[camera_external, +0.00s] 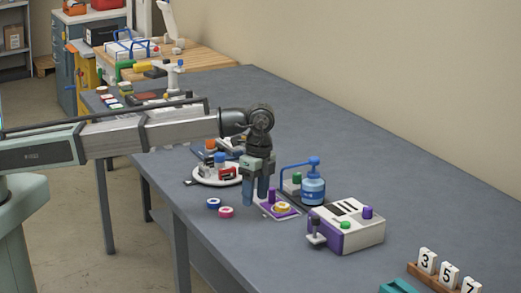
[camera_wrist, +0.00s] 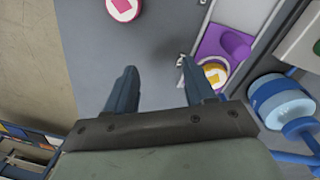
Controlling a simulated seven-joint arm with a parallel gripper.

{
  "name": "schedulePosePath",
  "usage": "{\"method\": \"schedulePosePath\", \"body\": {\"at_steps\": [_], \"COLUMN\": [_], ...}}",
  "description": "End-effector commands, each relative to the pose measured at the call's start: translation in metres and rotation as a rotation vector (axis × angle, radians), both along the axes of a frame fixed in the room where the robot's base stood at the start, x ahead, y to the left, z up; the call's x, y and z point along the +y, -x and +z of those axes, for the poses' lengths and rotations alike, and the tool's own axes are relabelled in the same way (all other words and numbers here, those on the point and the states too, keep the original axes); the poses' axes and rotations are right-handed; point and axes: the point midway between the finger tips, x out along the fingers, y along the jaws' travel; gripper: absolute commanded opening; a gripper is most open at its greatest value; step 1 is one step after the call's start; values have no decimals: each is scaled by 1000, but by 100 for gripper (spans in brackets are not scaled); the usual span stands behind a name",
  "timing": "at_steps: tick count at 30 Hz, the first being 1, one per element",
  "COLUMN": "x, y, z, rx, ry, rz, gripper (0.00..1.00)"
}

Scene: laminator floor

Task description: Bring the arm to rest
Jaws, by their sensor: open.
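My gripper (camera_external: 256,192) points down over the grey table (camera_external: 330,140), near its left edge. In the wrist view its two fingers (camera_wrist: 160,92) are apart with nothing between them. A purple holder (camera_external: 269,206) with a yellow ring piece (camera_external: 282,208) stands just to the right of the fingers; the holder (camera_wrist: 225,43) and ring (camera_wrist: 214,72) also show in the wrist view. A pink-red disc (camera_external: 226,212) and a blue disc (camera_external: 213,203) lie on the table to the left of the fingers. The gap between the fingertips and the table is hard to judge.
A blue pump-like device (camera_external: 313,185) and a white-purple machine (camera_external: 347,227) stand to the right. A round white tray (camera_external: 217,180) with small items sits behind the gripper. Number blocks (camera_external: 448,273) and a teal part (camera_external: 398,287) are at the front right. The table's far right is clear.

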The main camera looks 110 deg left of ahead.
Motion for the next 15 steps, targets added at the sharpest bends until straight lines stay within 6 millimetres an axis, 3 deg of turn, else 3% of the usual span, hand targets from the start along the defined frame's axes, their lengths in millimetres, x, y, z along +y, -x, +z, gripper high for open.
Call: {"method": "schedulePosePath", "body": {"at_steps": [1, 9, 15], "x": [-29, -159, -237], "y": [9, 5, 11], "z": [-7, -12, -15], "rx": [-18, -190, -301], "ry": [0, -13, -8], "rz": [-38, -194, -275], "gripper": [54, 54, 54]}}
